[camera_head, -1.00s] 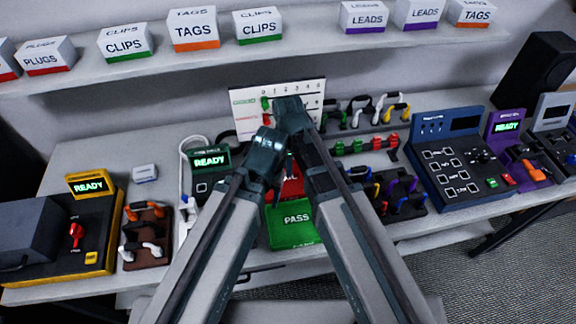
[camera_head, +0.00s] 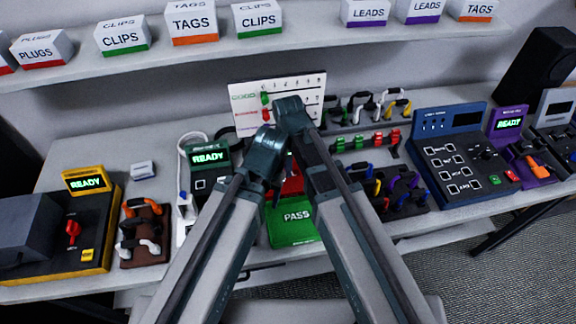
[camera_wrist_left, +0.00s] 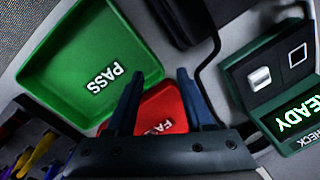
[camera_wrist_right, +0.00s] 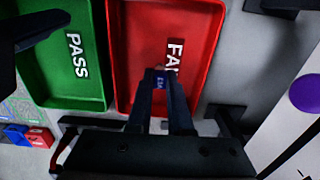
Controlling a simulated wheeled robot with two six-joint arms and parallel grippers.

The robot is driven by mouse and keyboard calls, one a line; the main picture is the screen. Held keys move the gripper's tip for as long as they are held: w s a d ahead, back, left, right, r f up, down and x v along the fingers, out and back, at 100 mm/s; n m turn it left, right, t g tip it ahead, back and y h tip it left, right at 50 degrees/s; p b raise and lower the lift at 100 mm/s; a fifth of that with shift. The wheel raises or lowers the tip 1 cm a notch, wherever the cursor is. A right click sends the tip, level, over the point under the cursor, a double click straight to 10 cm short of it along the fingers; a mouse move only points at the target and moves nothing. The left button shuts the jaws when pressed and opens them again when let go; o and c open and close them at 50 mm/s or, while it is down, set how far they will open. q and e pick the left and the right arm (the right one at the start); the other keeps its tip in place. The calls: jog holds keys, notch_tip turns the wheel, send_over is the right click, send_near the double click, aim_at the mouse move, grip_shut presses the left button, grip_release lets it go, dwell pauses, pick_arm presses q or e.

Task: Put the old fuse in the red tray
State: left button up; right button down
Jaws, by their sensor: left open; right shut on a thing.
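The red tray (camera_wrist_right: 140,40), marked with a partly covered FAIL label, lies below my right gripper (camera_wrist_right: 160,84) in the right wrist view. That gripper is shut on a small fuse with a blue marking (camera_wrist_right: 159,80), seen against the red tray; its height above the floor of the tray is hard to tell. In the head view my arms hide most of the red tray (camera_head: 296,184) and the fuse. My left gripper (camera_wrist_left: 158,84) is open and empty, with its fingertips over the area where the red and green trays meet.
The green PASS tray (camera_head: 292,237) lies directly beside the red one. A green checker reading READY (camera_head: 208,160) stands to the left. A white board (camera_head: 245,97) and cable racks (camera_head: 365,143) stand behind. Orange and white leads sit on a brown holder (camera_head: 145,258).

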pick_arm(q)
jog(key=shift+f+b, duration=0.9)
pick_arm(e)
jog(key=shift+f, duration=0.95)
dwell(0.5)
jog(key=shift+c, duration=1)
grip_release()
pick_arm(q)
jog(key=shift+r, duration=0.1)
pick_arm(e)
jog(key=shift+r, duration=0.15)
notch_tip(320, 180, up, 8)
jog(key=p, duration=0.8)
pick_arm(q)
notch_tip(320, 180, up, 8)
jog(key=shift+a, duration=0.15)
pick_arm(e)
jog(key=shift+a, duration=0.15)
